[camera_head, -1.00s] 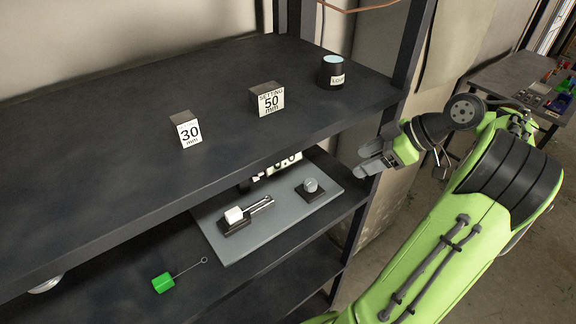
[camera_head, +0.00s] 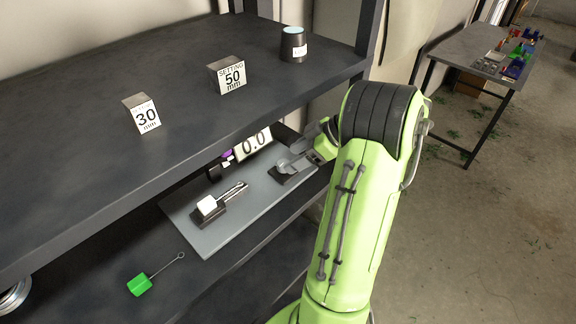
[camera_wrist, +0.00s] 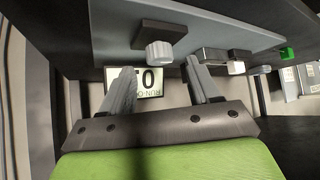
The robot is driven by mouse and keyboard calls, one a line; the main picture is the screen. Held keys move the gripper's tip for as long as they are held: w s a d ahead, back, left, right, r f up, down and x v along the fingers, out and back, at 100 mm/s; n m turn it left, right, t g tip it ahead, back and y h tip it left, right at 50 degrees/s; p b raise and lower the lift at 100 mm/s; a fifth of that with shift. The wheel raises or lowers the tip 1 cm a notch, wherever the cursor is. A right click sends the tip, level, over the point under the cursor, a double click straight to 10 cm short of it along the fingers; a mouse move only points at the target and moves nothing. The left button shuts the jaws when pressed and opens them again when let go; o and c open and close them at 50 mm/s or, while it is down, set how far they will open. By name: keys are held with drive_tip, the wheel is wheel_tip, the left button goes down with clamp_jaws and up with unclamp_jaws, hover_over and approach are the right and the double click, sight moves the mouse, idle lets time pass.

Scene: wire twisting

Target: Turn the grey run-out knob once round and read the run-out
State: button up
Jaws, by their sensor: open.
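The grey run-out knob (camera_wrist: 160,53) is ribbed and stands on a dark base (camera_wrist: 162,32) on the grey plate. My gripper (camera_wrist: 159,68) is open, with a finger on each side in the wrist view and the knob showing between and just beyond the tips. I see no clear contact. In the head view my gripper (camera_head: 296,161) covers much of the knob at the right end of the plate (camera_head: 205,243). The run-out display (camera_head: 255,141) reads 0.0 behind the plate; it also shows, inverted and partly hidden, in the wrist view (camera_wrist: 150,82).
A green tag (camera_head: 140,284) lies on the shelf. The upper shelf (camera_head: 150,70) holds a 30 mm block (camera_head: 141,113), a 50 mm block (camera_head: 227,75) and a dark cylinder (camera_head: 293,45), close above my gripper.

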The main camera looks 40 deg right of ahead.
sight(284, 163)
drive_tip(key=x, duration=0.3)
drive_tip(key=shift+w+a+f, duration=0.1)
drive_tip(key=shift+w, duration=0.05)
drive_tip(key=c, duration=1)
drive_tip(key=shift+c, duration=0.2)
drive_tip(key=shift+b, duration=0.4)
